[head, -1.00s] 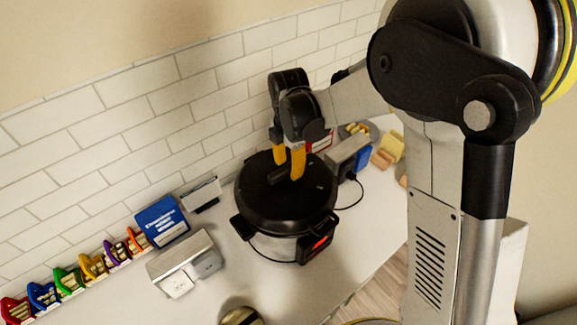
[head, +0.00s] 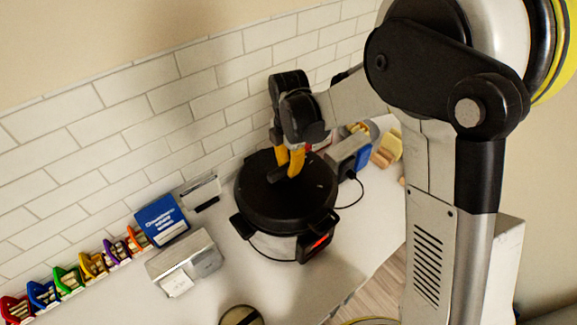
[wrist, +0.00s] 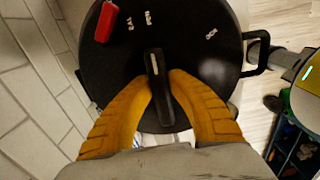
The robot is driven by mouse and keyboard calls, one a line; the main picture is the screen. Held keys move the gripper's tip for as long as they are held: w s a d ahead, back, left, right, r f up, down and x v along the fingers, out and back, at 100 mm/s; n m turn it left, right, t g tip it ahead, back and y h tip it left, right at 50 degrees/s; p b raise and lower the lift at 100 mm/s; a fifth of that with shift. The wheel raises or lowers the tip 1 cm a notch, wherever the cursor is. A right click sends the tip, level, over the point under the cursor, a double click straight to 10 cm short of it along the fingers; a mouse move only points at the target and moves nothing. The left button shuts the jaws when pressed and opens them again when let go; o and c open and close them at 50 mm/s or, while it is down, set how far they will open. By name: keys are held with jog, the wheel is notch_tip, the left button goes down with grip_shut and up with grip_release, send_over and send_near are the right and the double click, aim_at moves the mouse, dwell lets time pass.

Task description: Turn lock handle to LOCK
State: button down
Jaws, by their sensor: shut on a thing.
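A black pressure cooker (head: 257,218) stands on the white counter, its round lid on top and a red-lit panel (head: 318,242) on its front right. A dark bar-shaped lock handle (head: 270,177) lies across the lid's middle. It also shows in the wrist view (wrist: 155,75), pointing up the picture. My gripper (head: 289,168) reaches down from above, its yellow fingers shut on the handle. In the wrist view the fingers (wrist: 160,88) flank the handle's near part. Small white markings on the lid (wrist: 148,18) are too small to read surely.
A red piece (wrist: 107,22) sits on the lid near its rim. A silver box (head: 190,262) and a blue box (head: 162,220) stand left of the cooker. A grey appliance (head: 347,155) with a cable stands at right. The tiled wall (head: 110,150) is close behind.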

jog(key=m+b, duration=0.2)
jog(key=shift+s+f+m, duration=0.1)
jog(key=shift+f+m, duration=0.1)
jog(key=shift+m, duration=0.1)
jog(key=m+b, duration=0.2)
jog(key=m, duration=0.1)
jog(key=shift+s+d+m, duration=0.1)
jog(key=shift+s+m, duration=0.1)
jog(key=shift+m, duration=0.1)
jog(key=m+b, duration=0.1)
jog(key=m, duration=0.1)
jog(key=m+b, duration=0.1)
jog(key=m, duration=0.2)
jog(key=shift+s+r, duration=0.15)
jog(key=shift+s, duration=0.05)
jog(key=shift+m, duration=0.3)
jog(key=c, duration=1.3)
grip_release()
jog(key=shift+o, duration=0.2)
notch_tip(320, 180, up, 12)
